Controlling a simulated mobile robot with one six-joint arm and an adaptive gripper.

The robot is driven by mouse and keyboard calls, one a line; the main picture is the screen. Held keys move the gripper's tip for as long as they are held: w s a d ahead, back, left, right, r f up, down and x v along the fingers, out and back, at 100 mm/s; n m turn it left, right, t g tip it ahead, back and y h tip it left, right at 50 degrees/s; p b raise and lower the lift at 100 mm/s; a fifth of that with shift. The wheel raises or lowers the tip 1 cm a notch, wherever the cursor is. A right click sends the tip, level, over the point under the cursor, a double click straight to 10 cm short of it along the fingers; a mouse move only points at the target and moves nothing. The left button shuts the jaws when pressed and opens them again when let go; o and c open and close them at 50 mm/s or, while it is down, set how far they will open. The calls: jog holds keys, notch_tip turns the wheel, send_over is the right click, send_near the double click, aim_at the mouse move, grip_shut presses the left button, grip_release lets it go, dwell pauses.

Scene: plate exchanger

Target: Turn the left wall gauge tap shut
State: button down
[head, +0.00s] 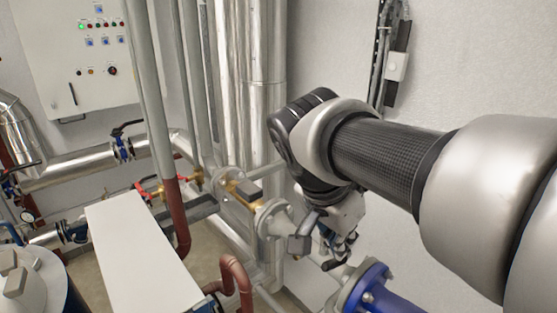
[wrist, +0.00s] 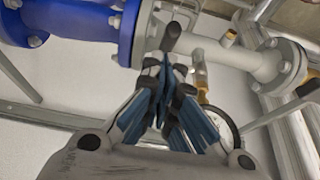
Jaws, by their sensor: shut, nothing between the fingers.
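My gripper (wrist: 166,62) is shut and empty, its blue-padded fingers together in the wrist view. Its tips are close to a dark rounded piece (wrist: 172,34) on the grey pipework; I cannot tell whether they touch it. Behind the right finger, a round gauge (wrist: 236,132) shows only part of its dark rim. A brass fitting (wrist: 202,97) sits above it on a thin stem from the grey pipe. The tap's handle is not clearly seen. In the head view my gripper (head: 337,262) is low by the wall, partly hidden by my wrist.
A blue flanged pipe (wrist: 75,22) joins the grey pipe (wrist: 220,55). In the head view, the blue flange (head: 372,284) is just below and right of my gripper. Grey flanged pipework (head: 272,222) stands to its left. The white wall (head: 470,70) is bare at right.

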aim_at(334, 260)
jog(key=b, duration=0.1)
jog(key=f+b, duration=0.1)
jog(key=b, duration=0.1)
jog(key=shift+s+a+f+t+h, duration=0.2)
jog(key=shift+a+t+h, duration=0.1)
jog(key=shift+a+h, duration=0.1)
jog(key=b, duration=0.2)
jog(key=f+t+h+b, duration=0.1)
jog(key=b, duration=0.1)
jog(key=shift+s+a, duration=0.3)
jog(key=shift+a, duration=0.05)
jog(key=shift+s+a+f+h+b, duration=0.1)
jog(key=shift+s+a+h+b, duration=0.25)
jog(key=shift+b, duration=0.4)
jog(key=shift+w+d, duration=0.1)
